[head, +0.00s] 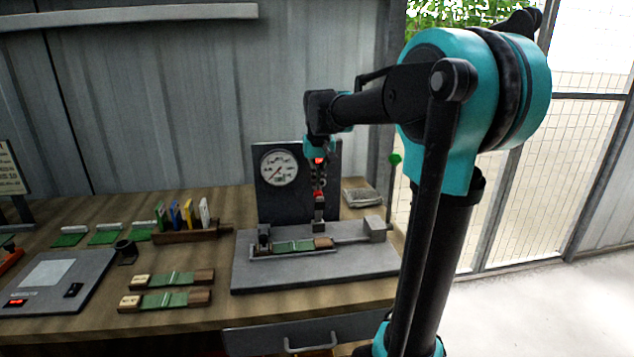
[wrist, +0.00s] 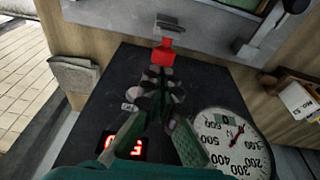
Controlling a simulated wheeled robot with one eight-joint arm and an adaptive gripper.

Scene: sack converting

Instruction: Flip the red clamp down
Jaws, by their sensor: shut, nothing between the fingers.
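The red clamp (head: 319,196) is a small red piece above a grey block, in front of the dark gauge panel (head: 270,210). In the wrist view the red clamp (wrist: 163,56) lies just beyond my fingertips, with a grey part past it. My gripper (head: 319,183) points down right above the clamp. In the wrist view my gripper (wrist: 158,82) is shut and empty, its fingertips close to the red piece. I cannot tell whether they touch it. A green strip with brown ends (head: 290,246) lies on the grey fixture base (head: 330,275) below.
A round dial (head: 279,167) is on the panel, left of my gripper. A green-knobbed lever (head: 395,160) stands to the right. Two green strips (head: 165,298), a grey scale-like plate (head: 50,280) and a wooden rack (head: 190,234) of coloured pieces are on the left of the bench.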

